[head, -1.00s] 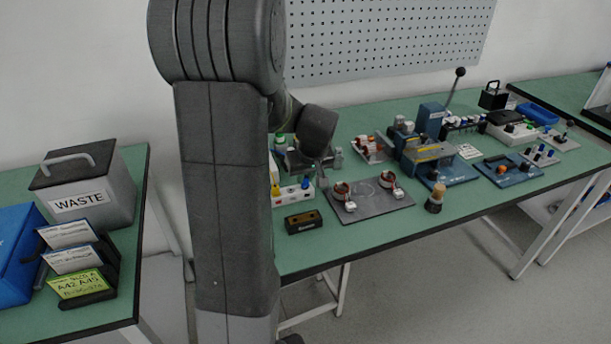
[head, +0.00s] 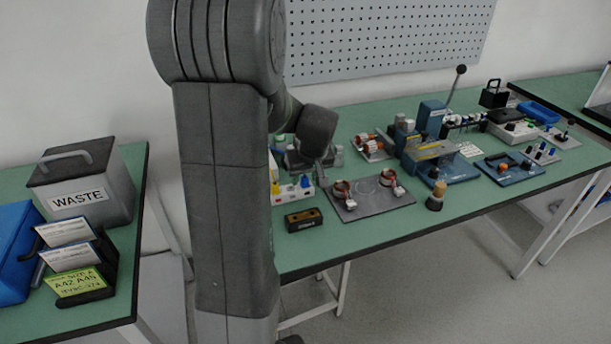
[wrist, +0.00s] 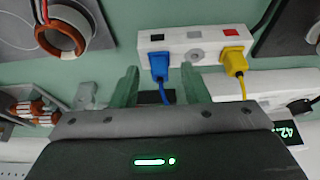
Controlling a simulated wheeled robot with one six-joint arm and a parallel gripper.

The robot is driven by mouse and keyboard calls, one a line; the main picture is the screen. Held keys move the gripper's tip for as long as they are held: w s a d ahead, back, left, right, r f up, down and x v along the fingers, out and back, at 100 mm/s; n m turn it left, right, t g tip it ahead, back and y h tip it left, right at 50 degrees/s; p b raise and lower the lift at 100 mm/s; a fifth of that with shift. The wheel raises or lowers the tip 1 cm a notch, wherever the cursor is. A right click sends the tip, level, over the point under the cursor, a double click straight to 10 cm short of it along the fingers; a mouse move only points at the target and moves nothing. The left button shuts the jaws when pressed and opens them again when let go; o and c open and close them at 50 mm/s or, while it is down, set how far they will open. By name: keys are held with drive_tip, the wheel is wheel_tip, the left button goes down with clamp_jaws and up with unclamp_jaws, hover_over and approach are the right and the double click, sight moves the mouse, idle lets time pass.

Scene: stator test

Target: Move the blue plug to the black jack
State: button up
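The blue plug (wrist: 159,65) sits at the near edge of a white jack panel (wrist: 193,43) in the wrist view, with its blue cable running back toward me. Directly above the plug on the panel is a black square (wrist: 157,37); I cannot tell whether it is the black jack or its label. My gripper (wrist: 160,72) is open, with one finger on each side of the blue plug and a visible gap on both sides. The plug also shows small in the head view (head: 305,182). There, my arm hides most of the gripper.
A yellow plug (wrist: 235,61) with its cable is at the panel's right end, under a red square (wrist: 231,32). A round grey socket (wrist: 196,55) lies between the plugs. A copper-wound ring (wrist: 63,32) is at upper left. A black block (head: 304,219) stands near the table's front edge.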

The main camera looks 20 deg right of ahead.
drive_tip(key=v, duration=1.4)
drive_tip(key=shift+p, duration=0.35)
drive_tip(key=shift+f, duration=0.15)
